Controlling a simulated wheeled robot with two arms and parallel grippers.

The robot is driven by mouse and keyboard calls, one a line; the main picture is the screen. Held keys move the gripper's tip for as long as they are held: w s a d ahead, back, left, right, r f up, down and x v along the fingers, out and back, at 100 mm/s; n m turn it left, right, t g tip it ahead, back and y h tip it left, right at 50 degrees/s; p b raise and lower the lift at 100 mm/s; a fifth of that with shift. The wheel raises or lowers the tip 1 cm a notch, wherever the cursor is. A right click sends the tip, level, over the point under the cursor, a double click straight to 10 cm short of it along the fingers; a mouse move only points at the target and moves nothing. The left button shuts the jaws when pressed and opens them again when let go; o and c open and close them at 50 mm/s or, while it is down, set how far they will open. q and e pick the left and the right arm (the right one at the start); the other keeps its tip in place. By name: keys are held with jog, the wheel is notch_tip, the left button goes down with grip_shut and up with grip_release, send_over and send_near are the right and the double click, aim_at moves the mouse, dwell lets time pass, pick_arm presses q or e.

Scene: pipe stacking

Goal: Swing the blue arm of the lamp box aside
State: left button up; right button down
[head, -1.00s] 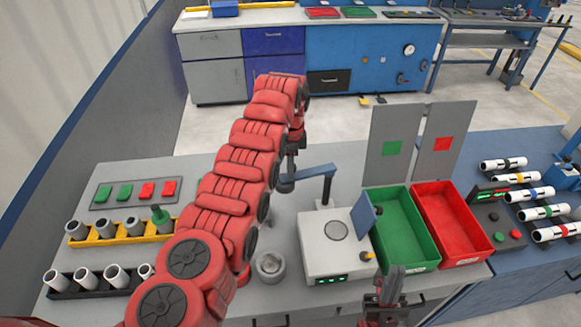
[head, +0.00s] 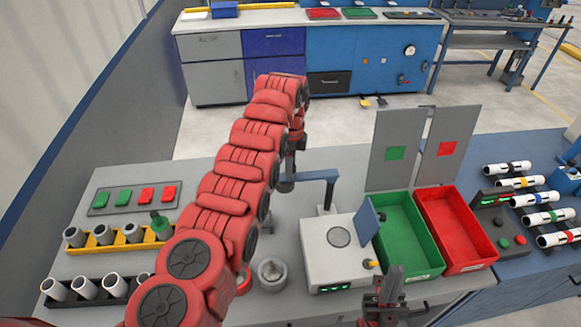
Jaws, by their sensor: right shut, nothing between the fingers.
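The lamp box (head: 338,253) is a pale box with a round disc on top and green lights in front. Its blue arm (head: 318,176) extends left from a dark post at the box's back. My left gripper (head: 286,186) points down at the blue arm's left end. I cannot tell whether it touches the arm, and its fingers are too small and hidden to read. A blue panel (head: 368,220) stands at the box's right side. My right gripper (head: 391,276) is shut and empty, in front of the green bin.
A green bin (head: 408,266) and a red bin (head: 480,262) stand right of the box. A metal cup (head: 272,272) sits to its left. Pipes stand in a yellow rack (head: 98,251) and a black rack (head: 104,300) at far left, beyond my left arm.

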pick_arm(q)
jog(key=o, duration=0.3)
jog(key=shift+r, duration=0.2)
jog(key=shift+r, duration=0.25)
jog(key=shift+r+b, duration=0.7)
jog(key=shift+r, duration=0.2)
notch_tip(320, 180, up, 15)
jog(key=p, duration=1.4)
jog(key=shift+f+p, duration=0.1)
jog(key=shift+p, duration=0.3)
jog(key=shift+f, duration=0.1)
